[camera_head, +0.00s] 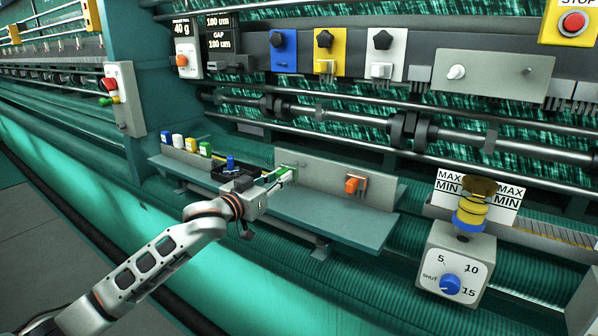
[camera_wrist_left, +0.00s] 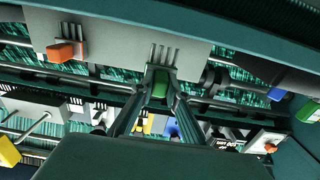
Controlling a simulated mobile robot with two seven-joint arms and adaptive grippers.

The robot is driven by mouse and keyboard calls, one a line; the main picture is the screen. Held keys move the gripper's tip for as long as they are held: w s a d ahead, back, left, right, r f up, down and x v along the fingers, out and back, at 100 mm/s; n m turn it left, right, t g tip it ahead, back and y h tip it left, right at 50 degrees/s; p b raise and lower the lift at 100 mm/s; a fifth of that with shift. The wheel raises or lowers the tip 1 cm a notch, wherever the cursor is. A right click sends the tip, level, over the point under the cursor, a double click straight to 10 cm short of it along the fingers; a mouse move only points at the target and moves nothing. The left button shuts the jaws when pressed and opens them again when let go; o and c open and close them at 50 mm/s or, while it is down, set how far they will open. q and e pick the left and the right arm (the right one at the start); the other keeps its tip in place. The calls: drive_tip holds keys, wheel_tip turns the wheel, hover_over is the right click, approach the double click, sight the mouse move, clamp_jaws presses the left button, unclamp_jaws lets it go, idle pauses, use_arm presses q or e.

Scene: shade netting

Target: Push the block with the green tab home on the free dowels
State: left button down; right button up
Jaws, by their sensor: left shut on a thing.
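My left gripper (camera_head: 277,177) is shut on the block with the green tab (camera_head: 286,172), in front of the left part of the grey upright board (camera_head: 318,182). In the left wrist view the green tab (camera_wrist_left: 160,83) sits between the two fingertips (camera_wrist_left: 158,92). Several thin prongs (camera_wrist_left: 162,54) show against the board just beyond the tab. Whether they are the free dowels, and whether the block touches the board, I cannot tell. An orange-tabbed block (camera_head: 354,184) is on the board to the right; it also shows in the wrist view (camera_wrist_left: 62,52). My right gripper is out of view.
A teal shelf (camera_head: 335,222) runs below the board. A dark tray (camera_head: 236,181) with a blue-knobbed item (camera_head: 231,163) lies left of the board. Several coloured blocks (camera_head: 190,144) stand in a row farther left. A dial box (camera_head: 455,265) stands at right.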

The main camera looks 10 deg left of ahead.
use_arm(q)
drive_tip(key=shift+s, duration=0.1)
drive_tip(key=shift+v, duration=2)
drive_tip(key=shift+r, duration=0.1)
